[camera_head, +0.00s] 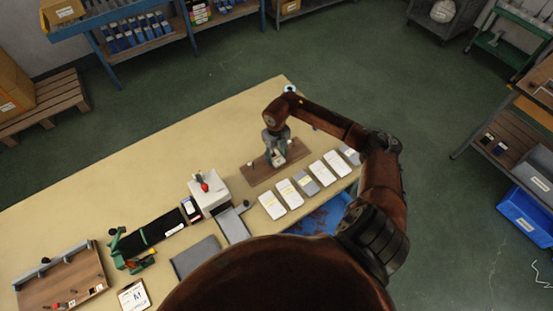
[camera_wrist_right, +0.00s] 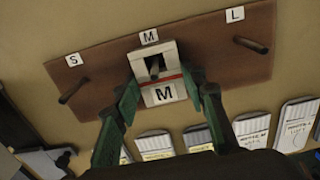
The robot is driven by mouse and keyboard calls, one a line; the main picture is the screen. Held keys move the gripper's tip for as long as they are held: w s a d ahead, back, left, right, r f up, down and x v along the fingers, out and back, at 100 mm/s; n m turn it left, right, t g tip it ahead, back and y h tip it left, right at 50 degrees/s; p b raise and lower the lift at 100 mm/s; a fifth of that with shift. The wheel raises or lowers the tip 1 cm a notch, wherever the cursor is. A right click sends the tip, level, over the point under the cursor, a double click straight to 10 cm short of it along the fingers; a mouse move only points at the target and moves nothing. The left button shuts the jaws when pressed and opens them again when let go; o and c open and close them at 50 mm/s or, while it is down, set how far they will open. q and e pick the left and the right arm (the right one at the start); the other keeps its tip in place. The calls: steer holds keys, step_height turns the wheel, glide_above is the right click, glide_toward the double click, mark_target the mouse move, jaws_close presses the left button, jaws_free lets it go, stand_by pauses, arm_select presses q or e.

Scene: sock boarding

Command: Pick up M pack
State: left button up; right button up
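The M pack (camera_wrist_right: 163,92) is a white block with a red stripe and a black M. It shows in the right wrist view at the middle of a brown peg board (camera_wrist_right: 228,62), below the board's M label (camera_wrist_right: 149,37). A dark peg shows in its upper opening. My right gripper (camera_wrist_right: 161,82) has its green fingers close against the pack's two sides and looks shut on it. In the head view my right gripper (camera_head: 277,152) points down over the board (camera_head: 262,174), and hides part of the pack. My left gripper is not in view.
Bare pegs stand below the S label (camera_wrist_right: 74,59) and L label (camera_wrist_right: 235,14). Several white and grey cards (camera_head: 307,183) lie in a row in front of the board. A white box (camera_head: 208,188) and a black strip (camera_head: 154,234) lie left.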

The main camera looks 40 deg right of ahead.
steer(key=c, duration=0.5)
steer(key=shift+c, duration=0.2)
